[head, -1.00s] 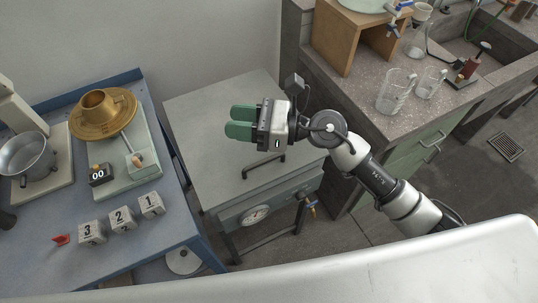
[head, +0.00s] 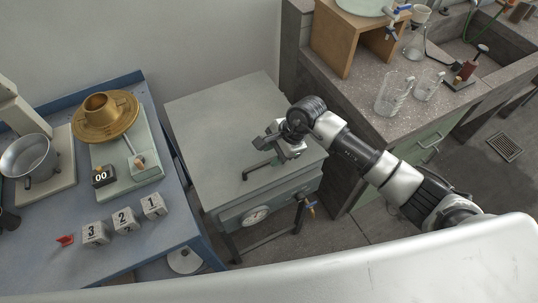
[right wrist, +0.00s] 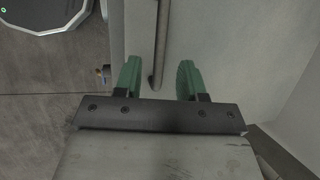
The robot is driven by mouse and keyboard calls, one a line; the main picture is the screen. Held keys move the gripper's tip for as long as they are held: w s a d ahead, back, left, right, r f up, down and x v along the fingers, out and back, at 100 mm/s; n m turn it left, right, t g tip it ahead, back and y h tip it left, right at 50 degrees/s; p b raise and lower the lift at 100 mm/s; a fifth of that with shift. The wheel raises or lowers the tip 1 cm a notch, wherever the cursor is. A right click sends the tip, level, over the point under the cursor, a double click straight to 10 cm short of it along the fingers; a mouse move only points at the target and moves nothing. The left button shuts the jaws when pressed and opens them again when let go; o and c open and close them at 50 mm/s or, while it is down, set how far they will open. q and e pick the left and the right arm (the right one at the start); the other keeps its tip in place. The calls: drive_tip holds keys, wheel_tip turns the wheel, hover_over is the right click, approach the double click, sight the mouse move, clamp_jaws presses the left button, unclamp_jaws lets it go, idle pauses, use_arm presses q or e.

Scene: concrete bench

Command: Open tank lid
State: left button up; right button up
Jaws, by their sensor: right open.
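The tank (head: 225,115) is a grey metal box with a flat lid, which lies closed. A dark bar handle (head: 255,172) is fixed near the lid's front edge. My right gripper (head: 275,158) is over the front part of the lid, at the handle's right end, pointing down. In the right wrist view its two green fingers (right wrist: 160,78) are spread, and the handle (right wrist: 161,40) runs up the picture between them. I cannot tell how far the fingertips are above the lid. The gripper and wrist hide part of the lid and handle. My left gripper is not in view.
A gauge (head: 256,216) and a brass-coloured valve (head: 310,208) are on the tank's front. A blue bench (head: 150,240) with a scale and numbered blocks stands left. A stone counter (head: 350,100) with glass beakers (head: 393,95) stands right, close to my right arm.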

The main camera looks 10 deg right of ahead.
sight(266, 161)
drive_tip(key=shift+x, duration=1.6)
clamp_jaws()
